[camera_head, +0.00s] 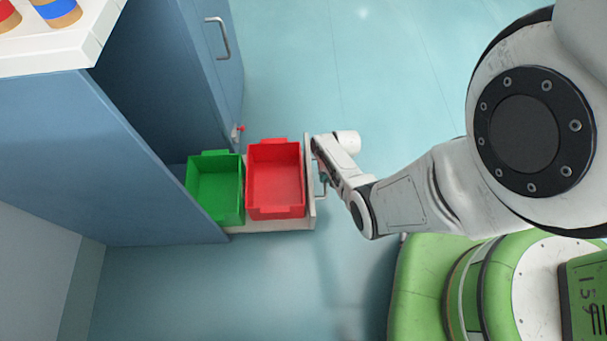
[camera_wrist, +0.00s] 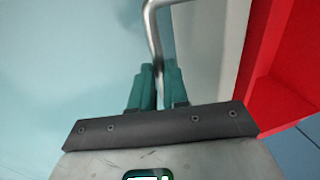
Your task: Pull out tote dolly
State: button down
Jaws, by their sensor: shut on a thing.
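The tote dolly (camera_head: 273,225) is a low pale platform with an upright end panel, partly out of the blue cabinet. It carries a green tote (camera_head: 215,188) on the left and a red tote (camera_head: 275,180) on the right; both look empty. A metal handle (camera_head: 322,188) is on the panel's outer side. In the wrist view my gripper (camera_wrist: 158,72) has its teal fingers shut on the handle bar (camera_wrist: 152,28). In the head view my wrist partly hides the fingers. The red tote also shows in the wrist view (camera_wrist: 275,75).
The blue cabinet (camera_head: 130,200) stands on the left with its door (camera_head: 205,60) open behind the dolly. A white top (camera_head: 60,45) holds a red and a blue roll. Pale blue floor (camera_head: 330,60) is clear behind and in front of the dolly.

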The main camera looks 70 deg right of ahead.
jog(key=s+d, duration=0.3)
jog(key=s, duration=0.7)
jog(key=shift+s+d, duration=0.2)
jog(key=shift+d, duration=0.2)
jog(key=c, duration=1.1)
grip_release()
jog(key=r+p, duration=0.2)
jog(key=r, duration=0.1)
jog(key=s+r+p, duration=0.1)
jog(key=r+p, duration=0.1)
jog(key=r, duration=0.2)
jog(key=s+r+p, duration=0.1)
jog(key=r, duration=0.2)
jog(key=shift+d+r+p, duration=0.3)
jog(key=shift+d+p, duration=0.05)
jog(key=shift+p, duration=0.05)
